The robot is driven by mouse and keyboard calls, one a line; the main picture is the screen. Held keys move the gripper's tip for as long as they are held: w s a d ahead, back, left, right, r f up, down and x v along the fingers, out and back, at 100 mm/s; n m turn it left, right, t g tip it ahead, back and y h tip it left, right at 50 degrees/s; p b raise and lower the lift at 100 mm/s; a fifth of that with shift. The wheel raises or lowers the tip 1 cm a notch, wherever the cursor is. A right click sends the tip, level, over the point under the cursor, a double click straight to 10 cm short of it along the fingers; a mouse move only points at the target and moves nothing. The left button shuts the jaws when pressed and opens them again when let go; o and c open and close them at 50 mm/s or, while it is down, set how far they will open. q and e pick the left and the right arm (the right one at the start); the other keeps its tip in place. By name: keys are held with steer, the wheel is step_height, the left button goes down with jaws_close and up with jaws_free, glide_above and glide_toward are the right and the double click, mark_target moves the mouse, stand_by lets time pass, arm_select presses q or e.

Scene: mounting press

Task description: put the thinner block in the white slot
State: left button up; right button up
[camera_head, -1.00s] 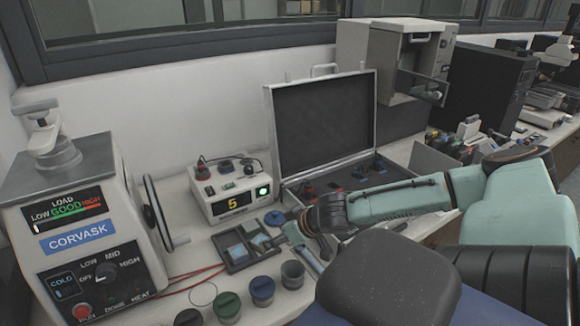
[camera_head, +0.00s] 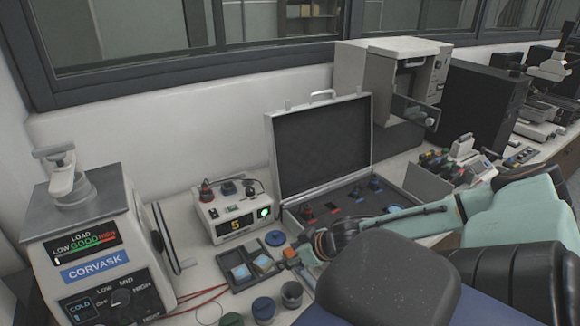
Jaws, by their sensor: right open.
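A black two-compartment tray (camera_head: 237,288) lies on the bench. A pale blue-topped block (camera_head: 240,272) sits in its left compartment. A second blue-topped block (camera_head: 263,262) with a tan edge sits in the right one. I cannot tell for sure which block is thinner. My right gripper (camera_head: 287,261) comes in from the right and is open just right of the tray, close to the right block. Its fingers are small and partly hidden by its own wrist. I cannot make out a white slot. My left gripper is not in view.
An open case (camera_head: 318,176) with coloured pieces stands behind my right arm. A control box (camera_head: 232,212) reading 5 is behind the tray. The Corvask press (camera_head: 90,240) stands at left, with red cables beside it. Round pots (camera_head: 292,294) stand in front of the tray.

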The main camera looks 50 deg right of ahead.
steer(key=s+a+r+g+y, duration=0.1)
steer(key=s+a+g+y, duration=0.3)
steer(key=a, duration=0.7)
steer(key=s+a+r+g+y, duration=0.15)
steer(key=s+a, duration=0.35)
steer(key=a, duration=0.5)
steer(key=s+f+m+g+h, duration=0.1)
steer(key=s+f+g+h, duration=0.2)
steer(key=s, duration=1.1)
step_height(320, 180, down, 3)
steer(key=h, duration=0.3)
steer(key=shift+a+f, duration=0.15)
steer(key=shift+g, duration=0.25)
step_height(320, 180, down, 26)
steer(key=b, duration=2.5)
steer(key=shift+r+b, duration=0.25)
steer(key=shift+b, duration=0.1)
